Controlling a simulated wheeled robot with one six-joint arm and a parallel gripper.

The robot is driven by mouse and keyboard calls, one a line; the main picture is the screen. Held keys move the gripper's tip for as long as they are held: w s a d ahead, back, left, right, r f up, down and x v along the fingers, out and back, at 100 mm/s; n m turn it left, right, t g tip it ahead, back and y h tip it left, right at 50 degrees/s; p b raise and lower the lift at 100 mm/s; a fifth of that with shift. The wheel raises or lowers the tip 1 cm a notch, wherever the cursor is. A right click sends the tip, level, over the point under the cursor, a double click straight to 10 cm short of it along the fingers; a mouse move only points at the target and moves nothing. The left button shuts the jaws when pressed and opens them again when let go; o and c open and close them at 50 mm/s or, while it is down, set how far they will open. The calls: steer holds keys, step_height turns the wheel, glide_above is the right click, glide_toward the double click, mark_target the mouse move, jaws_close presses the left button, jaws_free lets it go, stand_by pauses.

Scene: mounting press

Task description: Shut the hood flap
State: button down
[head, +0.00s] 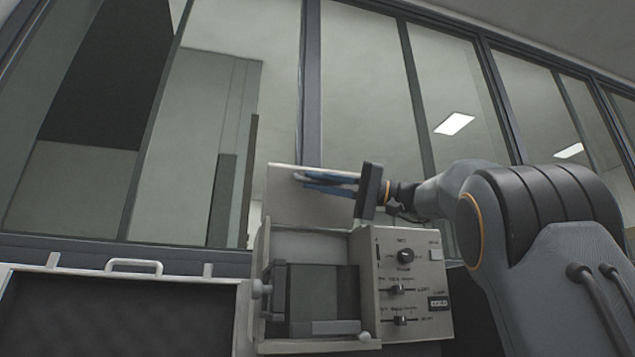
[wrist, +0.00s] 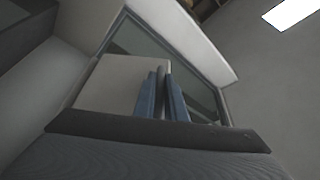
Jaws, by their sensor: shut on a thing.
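The hood flap (head: 285,204) is a beige panel standing upright, open, at the back of the press (head: 310,245). My gripper (head: 303,178) reaches in from the right, with its blue fingers near the flap's upper part. In the wrist view, the blue fingers of my gripper (wrist: 158,80) are close together with a narrow grey piece between them, beside the beige face of the flap (wrist: 112,88). The gripper is shut on the flap; whether on its edge or a handle is hard to tell.
A control panel (head: 418,262) with a knob and sliders is right of the press opening, which holds a dark block (head: 325,291). A dark-topped case or tray with a pale rim and handle (head: 133,264) is at left. Framed windows stand behind.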

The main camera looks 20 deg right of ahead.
mark_target(351, 188)
steer(key=c, duration=1.8)
jaws_free()
steer(key=shift+v, duration=3.95)
steer(key=shift+w, duration=0.1)
